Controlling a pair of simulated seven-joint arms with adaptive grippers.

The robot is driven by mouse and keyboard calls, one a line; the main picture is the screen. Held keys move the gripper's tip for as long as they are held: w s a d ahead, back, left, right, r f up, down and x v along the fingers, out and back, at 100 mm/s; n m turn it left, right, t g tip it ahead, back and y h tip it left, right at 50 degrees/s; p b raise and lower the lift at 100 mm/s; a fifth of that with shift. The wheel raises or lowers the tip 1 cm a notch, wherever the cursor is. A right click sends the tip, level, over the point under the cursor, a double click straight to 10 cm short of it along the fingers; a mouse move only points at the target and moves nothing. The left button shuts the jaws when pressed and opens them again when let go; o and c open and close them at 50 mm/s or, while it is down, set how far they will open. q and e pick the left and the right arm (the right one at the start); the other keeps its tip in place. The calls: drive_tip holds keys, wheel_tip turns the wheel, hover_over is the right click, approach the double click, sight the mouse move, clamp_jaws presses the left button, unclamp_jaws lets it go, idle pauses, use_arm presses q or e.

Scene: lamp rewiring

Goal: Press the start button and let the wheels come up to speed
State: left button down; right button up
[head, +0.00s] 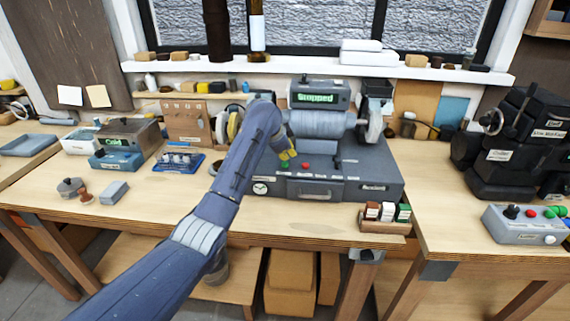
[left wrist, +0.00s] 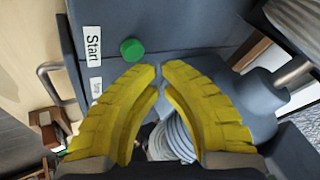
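The grey machine (head: 330,188) stands on the bench, its display (head: 316,98) reading "Stopped". A pale wheel (head: 374,124) shows on the right end of its motor (head: 318,124); the left end is partly hidden by my arm. A red button (head: 306,165) is on its top. In the left wrist view the green button (left wrist: 132,49) sits beside a "Start" label (left wrist: 92,46). My left gripper (head: 287,157), with yellow fingers, is over the machine's front left. In the left wrist view its fingertips (left wrist: 160,66) are together and empty, apart in the picture from the green button. My right gripper is not in view.
A rack of small coloured blocks (head: 385,217) stands at the machine's front right. A black machine (head: 515,145) and a control box (head: 525,224) are on the right bench. A blue tray (head: 178,161) lies left of my arm.

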use_arm(q)
drive_tip(key=shift+f, duration=0.25)
drive_tip(key=shift+f, duration=0.2)
drive_tip(key=shift+f, duration=0.5)
idle(0.8)
drive_tip(key=shift+r, duration=0.95)
drive_tip(key=shift+r, duration=2.5)
